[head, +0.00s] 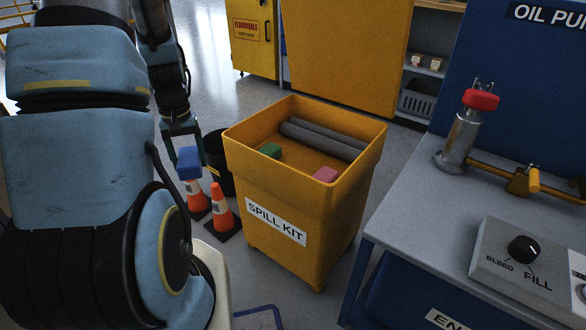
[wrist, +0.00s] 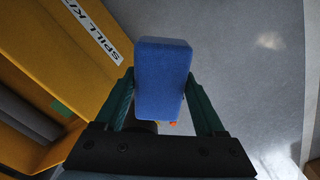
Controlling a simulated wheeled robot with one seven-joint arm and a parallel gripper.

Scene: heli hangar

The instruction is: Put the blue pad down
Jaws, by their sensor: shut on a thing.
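The blue pad (head: 188,163) is a small blue block held in the air to the left of the yellow spill kit bin. My gripper (head: 182,150) is shut on it. In the wrist view the blue pad (wrist: 162,80) sits between the two green fingers of my gripper (wrist: 160,105), with grey floor beyond. The spill kit bin (head: 290,225) holds a green pad (head: 270,150), a pink pad (head: 325,174) and grey rolls (head: 325,138). The bin's yellow side also shows in the wrist view (wrist: 90,60).
Two orange cones (head: 221,208) and a black bucket (head: 217,160) stand below the pad, left of the bin. A grey workbench (head: 440,200) with a control box (head: 530,265) and a red-topped pump (head: 465,130) is at the right. A yellow cabinet (head: 345,55) stands behind.

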